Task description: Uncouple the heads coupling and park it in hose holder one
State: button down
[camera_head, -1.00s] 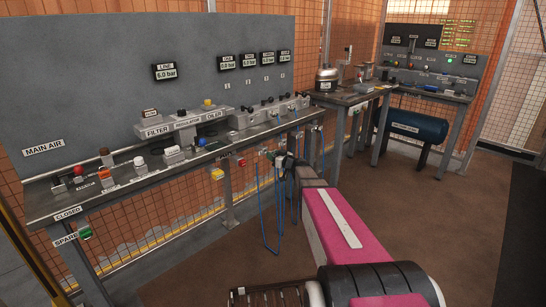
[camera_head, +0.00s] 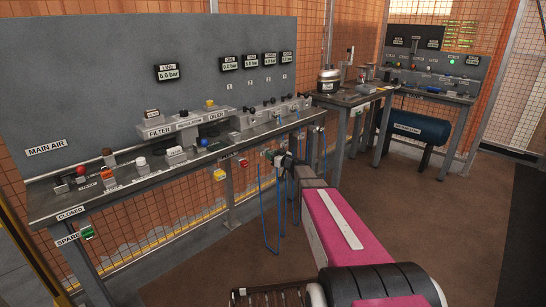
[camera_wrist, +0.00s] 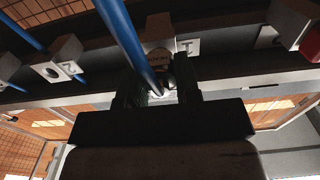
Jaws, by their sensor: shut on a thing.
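My gripper (camera_wrist: 157,92) is at the underside of the left bench's front edge. In the wrist view its dark fingers are shut around a small metal hose coupling (camera_wrist: 157,94) at the end of a thick blue hose (camera_wrist: 125,38). The hose runs up to the top edge of the view. I cannot tell whether the coupling is joined to that fitting. In the head view my gripper (camera_head: 284,160) is small and the coupling cannot be made out.
A grey block (camera_wrist: 56,71) with another blue hose sits left of my gripper; a red part (camera_wrist: 311,42) is at the right. Blue hoses (camera_head: 264,220) hang below the bench (camera_head: 150,177). Floor at the right is clear.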

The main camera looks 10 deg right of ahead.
jog(key=shift+w+a, duration=0.2)
jog(key=shift+w, duration=0.15)
jog(key=c, duration=0.8)
grip_release()
jog(key=shift+o, duration=0.2)
jog(key=v, duration=1)
jog(key=shift+s+d, duration=0.2)
jog(key=shift+s, duration=0.15)
jog(key=s+a+f+m+g+h, duration=0.1)
jog(key=s+a+f+g, duration=0.4)
jog(key=s, duration=0.3)
jog(key=s+a+f+m+g+h, duration=0.1)
jog(key=s+a+f+g, duration=0.35)
jog(key=s, duration=0.45)
jog(key=s+d+f+m+g+h, duration=0.1)
jog(key=s+d+m+g+h, duration=0.1)
jog(key=s+h, duration=0.2)
jog(key=s+d+f+m+g+h, duration=0.2)
jog(key=s+m+g+h, duration=0.1)
jog(key=s, duration=0.6)
jog(key=shift+s+d+h, duration=0.35)
jog(key=shift+h, duration=0.45)
